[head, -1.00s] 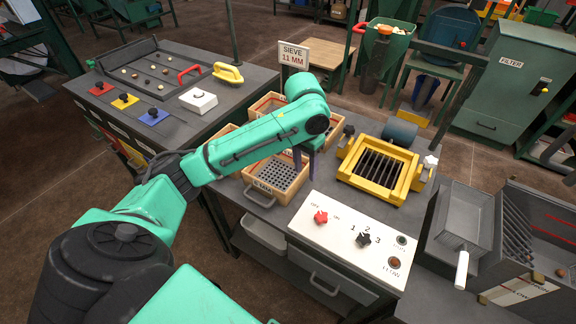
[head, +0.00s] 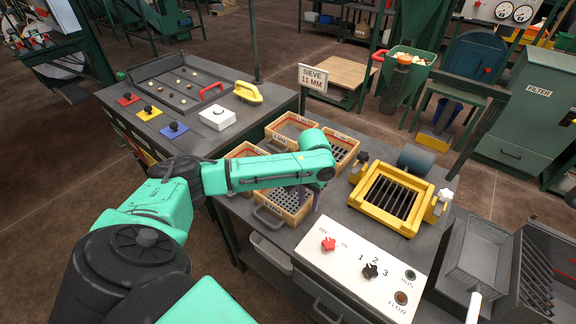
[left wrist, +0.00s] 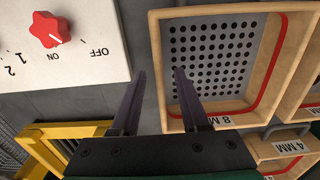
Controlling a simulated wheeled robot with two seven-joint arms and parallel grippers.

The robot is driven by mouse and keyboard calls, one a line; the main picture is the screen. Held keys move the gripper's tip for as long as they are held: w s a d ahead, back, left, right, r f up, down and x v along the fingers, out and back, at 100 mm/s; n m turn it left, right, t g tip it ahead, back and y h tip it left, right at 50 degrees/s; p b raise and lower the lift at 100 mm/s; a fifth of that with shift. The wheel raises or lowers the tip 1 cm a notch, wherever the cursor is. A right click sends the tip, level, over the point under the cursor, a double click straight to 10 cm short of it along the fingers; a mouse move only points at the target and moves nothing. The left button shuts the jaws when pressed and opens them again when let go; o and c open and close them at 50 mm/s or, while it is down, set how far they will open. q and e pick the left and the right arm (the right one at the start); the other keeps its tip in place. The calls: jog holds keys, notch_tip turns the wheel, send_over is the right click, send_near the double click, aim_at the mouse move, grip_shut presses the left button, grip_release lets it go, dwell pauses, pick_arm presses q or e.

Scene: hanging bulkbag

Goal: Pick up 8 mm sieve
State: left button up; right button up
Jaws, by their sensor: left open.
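The 8 mm sieve (head: 268,216) is a wooden box with a perforated grey bottom, the front one of a group of sieves. It also shows in the left wrist view (left wrist: 212,52), with a red band inside and an "8 MM" label on one side. My left gripper (head: 308,196) is open and empty, pointing down over the sieve's right edge. In the left wrist view its fingers (left wrist: 158,76) stand to either side of the sieve's side wall; contact cannot be told. The arm hides part of the sieve in the head view. My right gripper is not in view.
More wooden sieves (head: 340,147) stand close behind. A 4 MM sieve (left wrist: 290,147) adjoins in the wrist view. The white control panel (head: 350,285) with a red knob is to the right, the yellow sieve machine (head: 377,208) behind it. A sign reads "SIEVE 11 MM" (head: 313,78).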

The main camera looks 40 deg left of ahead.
pick_arm(q)
grip_shut()
jog(key=shift+w, duration=0.1)
dwell(1.3)
